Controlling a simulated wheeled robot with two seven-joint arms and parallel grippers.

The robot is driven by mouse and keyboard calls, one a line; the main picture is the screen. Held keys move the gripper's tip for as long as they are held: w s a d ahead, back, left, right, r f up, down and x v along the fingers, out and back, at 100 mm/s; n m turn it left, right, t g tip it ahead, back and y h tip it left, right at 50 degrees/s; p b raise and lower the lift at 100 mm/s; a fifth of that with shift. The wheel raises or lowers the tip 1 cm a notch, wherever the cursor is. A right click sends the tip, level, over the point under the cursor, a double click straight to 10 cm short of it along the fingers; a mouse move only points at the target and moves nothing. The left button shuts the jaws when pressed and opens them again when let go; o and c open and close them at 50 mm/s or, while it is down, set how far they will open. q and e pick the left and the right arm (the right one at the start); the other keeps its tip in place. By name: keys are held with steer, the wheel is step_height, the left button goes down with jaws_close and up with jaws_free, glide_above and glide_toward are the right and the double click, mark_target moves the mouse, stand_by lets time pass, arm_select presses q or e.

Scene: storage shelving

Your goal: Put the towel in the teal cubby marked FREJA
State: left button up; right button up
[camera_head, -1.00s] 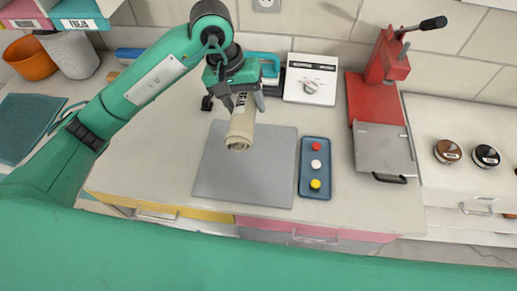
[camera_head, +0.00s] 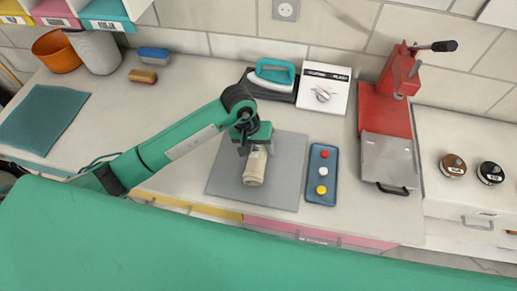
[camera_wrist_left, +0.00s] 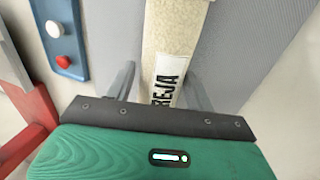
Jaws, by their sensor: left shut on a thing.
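The cream rolled towel (camera_head: 255,170) is over the grey mat (camera_head: 284,165) in the head view. In the left wrist view the towel (camera_wrist_left: 176,35) carries a white label ending in "REJA". My left gripper (camera_head: 255,150) is shut on the towel; its fingers (camera_wrist_left: 160,85) flank it in the wrist view. I cannot tell whether the towel touches the mat. The teal cubby (camera_head: 110,10) with the FREJA label shows at the upper left, cut by the picture edge. My right gripper is not in view.
Pink and yellow cubbies (camera_head: 55,12) adjoin the teal one. Below stand an orange pot (camera_head: 55,52) and a white pot (camera_head: 95,52). A button tray (camera_head: 320,175), an iron (camera_head: 273,75), a white dial box (camera_head: 323,93) and a red press (camera_head: 388,125) surround the mat.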

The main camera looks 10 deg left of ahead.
arm_select(q)
steer(key=shift+f, duration=1.05)
steer(key=shift+f, duration=0.15)
steer(key=o, duration=1.1)
